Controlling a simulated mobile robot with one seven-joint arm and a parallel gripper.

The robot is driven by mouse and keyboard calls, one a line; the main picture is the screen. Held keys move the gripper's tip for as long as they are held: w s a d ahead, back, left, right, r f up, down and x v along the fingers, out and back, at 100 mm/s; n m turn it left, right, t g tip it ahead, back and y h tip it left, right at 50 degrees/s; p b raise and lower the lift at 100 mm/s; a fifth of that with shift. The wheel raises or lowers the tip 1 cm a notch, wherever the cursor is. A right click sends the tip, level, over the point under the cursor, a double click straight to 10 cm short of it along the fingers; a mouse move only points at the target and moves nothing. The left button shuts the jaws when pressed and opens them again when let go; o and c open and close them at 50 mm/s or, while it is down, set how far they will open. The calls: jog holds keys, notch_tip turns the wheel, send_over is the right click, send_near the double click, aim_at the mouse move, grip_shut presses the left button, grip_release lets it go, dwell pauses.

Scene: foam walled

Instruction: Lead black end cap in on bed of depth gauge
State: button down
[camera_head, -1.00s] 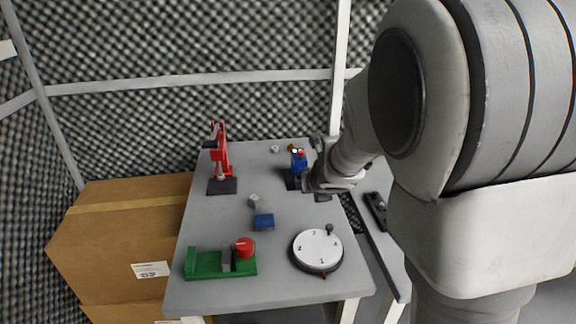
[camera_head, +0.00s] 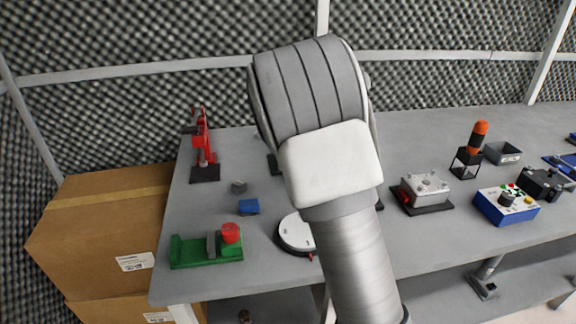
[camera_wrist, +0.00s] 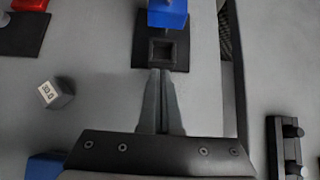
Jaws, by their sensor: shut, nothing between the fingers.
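In the wrist view, a black square cap-like piece with a hollow top (camera_wrist: 162,53) sits on the black bed (camera_wrist: 181,54) of a device with a blue upper part (camera_wrist: 167,13). I take these to be the end cap and the depth gauge. My gripper (camera_wrist: 160,73) is shut and empty, its fingertips just on the near side of the cap. I cannot tell whether they touch it. In the head view, my arm hides the gripper, the cap and most of the gauge; only a dark edge of its base (camera_head: 272,164) shows.
A grey cube marked 30.0 (camera_wrist: 56,93) and a blue block (camera_head: 249,207) lie left of the gauge. A red press (camera_head: 204,160), green fixture (camera_head: 207,253) and white dial (camera_head: 296,233) share the table. A black bracket (camera_wrist: 285,148) lies right, across a gap.

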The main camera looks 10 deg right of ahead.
jog(key=shift+w, duration=0.15)
jog(key=shift+w+r+p, duration=0.15)
jog(key=shift+w+p, duration=0.65)
jog(key=shift+w, duration=0.6)
jog(key=shift+f, duration=0.2)
jog(key=shift+s, duration=0.2)
